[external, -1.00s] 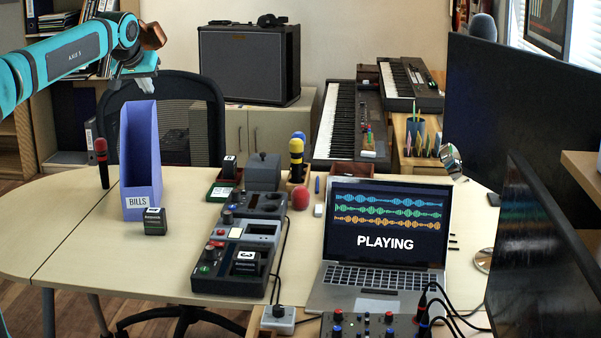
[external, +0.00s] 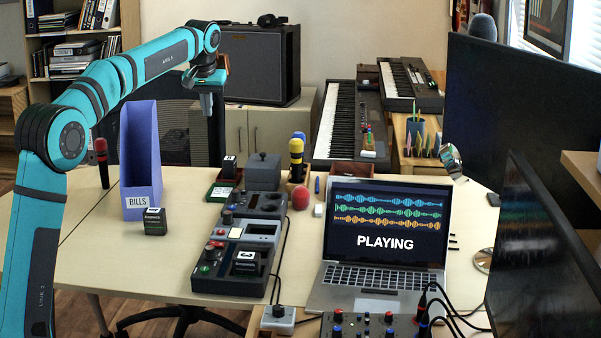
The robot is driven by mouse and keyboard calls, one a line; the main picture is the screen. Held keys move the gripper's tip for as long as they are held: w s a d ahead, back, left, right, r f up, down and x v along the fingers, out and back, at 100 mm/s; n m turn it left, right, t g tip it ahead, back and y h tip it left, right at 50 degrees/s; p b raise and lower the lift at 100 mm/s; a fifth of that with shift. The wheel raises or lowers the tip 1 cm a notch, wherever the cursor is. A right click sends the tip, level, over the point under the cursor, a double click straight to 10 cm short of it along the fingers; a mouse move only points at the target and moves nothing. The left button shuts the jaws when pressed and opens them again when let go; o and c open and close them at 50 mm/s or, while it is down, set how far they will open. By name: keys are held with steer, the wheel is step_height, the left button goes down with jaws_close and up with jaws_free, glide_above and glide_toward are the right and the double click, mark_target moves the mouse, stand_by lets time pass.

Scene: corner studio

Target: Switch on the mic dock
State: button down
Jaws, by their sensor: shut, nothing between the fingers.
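A long dark-grey desktop unit (external: 212,284) lies on the table in the external view, with a red button, a green button and a black block marked with a white label on it. A second grey unit (external: 238,210) with a knob and round recesses adjoins it behind. I cannot tell for certain which of these is the mic dock. Yellow and blue-topped microphones (external: 296,150) stand in a wooden holder behind to the right. My gripper (external: 206,108) is shut and empty, pointing down in the air above the table's far side, apart from both units.
A purple file box (external: 141,160) marked BILLS stands left of the units, with a black stamp (external: 154,221) before it and a red-topped microphone (external: 102,160) beside it. An open laptop (external: 383,235) reading PLAYING stands to the right. Cables run right of the units.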

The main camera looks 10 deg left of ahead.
steer(key=w+d+f+g+y, duration=0.1)
steer(key=w+d+f+g, duration=0.2)
steer(key=w+d+f, duration=0.3)
steer(key=shift+d+f, duration=0.85)
steer(key=shift+f, duration=1)
steer(key=f, duration=0.4)
steer(key=a+f, duration=0.1)
steer(key=f, duration=0.9)
steer(key=shift+a, duration=0.35)
steer(key=shift+s+a+f, duration=0.1)
steer(key=shift+f, duration=0.05)
steer(key=shift+d, duration=0.2)
